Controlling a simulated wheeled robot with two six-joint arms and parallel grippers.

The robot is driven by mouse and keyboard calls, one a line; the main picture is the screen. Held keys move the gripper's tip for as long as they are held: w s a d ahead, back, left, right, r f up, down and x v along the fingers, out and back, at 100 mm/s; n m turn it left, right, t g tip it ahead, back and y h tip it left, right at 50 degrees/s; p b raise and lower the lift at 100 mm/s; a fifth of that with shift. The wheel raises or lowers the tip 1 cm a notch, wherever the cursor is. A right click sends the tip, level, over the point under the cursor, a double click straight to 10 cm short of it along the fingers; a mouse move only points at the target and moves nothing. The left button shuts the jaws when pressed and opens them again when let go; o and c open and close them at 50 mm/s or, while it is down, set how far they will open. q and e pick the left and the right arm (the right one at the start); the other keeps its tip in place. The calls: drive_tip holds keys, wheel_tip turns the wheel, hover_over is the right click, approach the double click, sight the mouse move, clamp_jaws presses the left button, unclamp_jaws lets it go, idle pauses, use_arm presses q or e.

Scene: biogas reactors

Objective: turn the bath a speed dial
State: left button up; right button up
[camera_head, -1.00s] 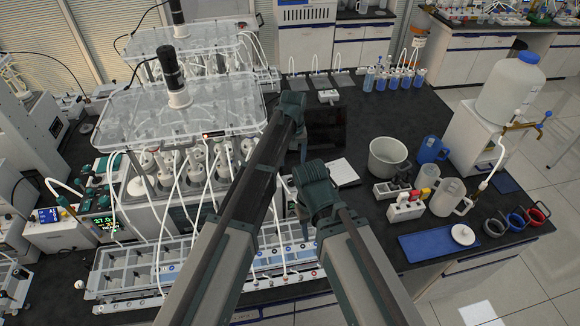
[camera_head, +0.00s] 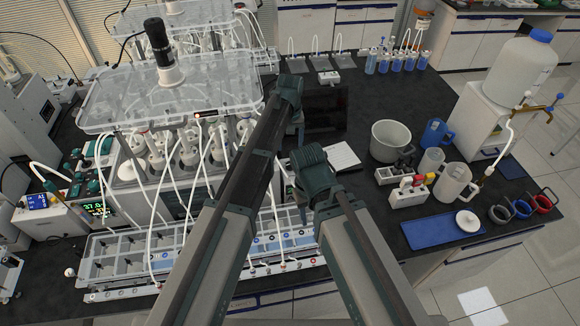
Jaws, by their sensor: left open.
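A water bath unit (camera_head: 130,170) holding several white-topped bottles stands at the left under a clear lid. The speed dial is too small to pick out. My left gripper (camera_head: 297,135) is mostly hidden behind my left arm, near the picture's middle, well to the right of the displays; it is open and appears empty. My right arm is folded in the middle, and its gripper is out of sight.
A long tray (camera_head: 110,290) lies before the baths, with tubes crossing above it. At the right are a grey pot (camera_head: 390,140), a blue jug (camera_head: 436,132), clear jugs (camera_head: 455,182), a blue tray (camera_head: 432,233) and a large water container (camera_head: 518,72).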

sight(290, 164)
use_arm(q)
wheel_tip(290, 164, down, 10)
drive_tip(key=b, duration=0.8)
drive_tip(key=shift+r, duration=0.2)
clamp_jaws()
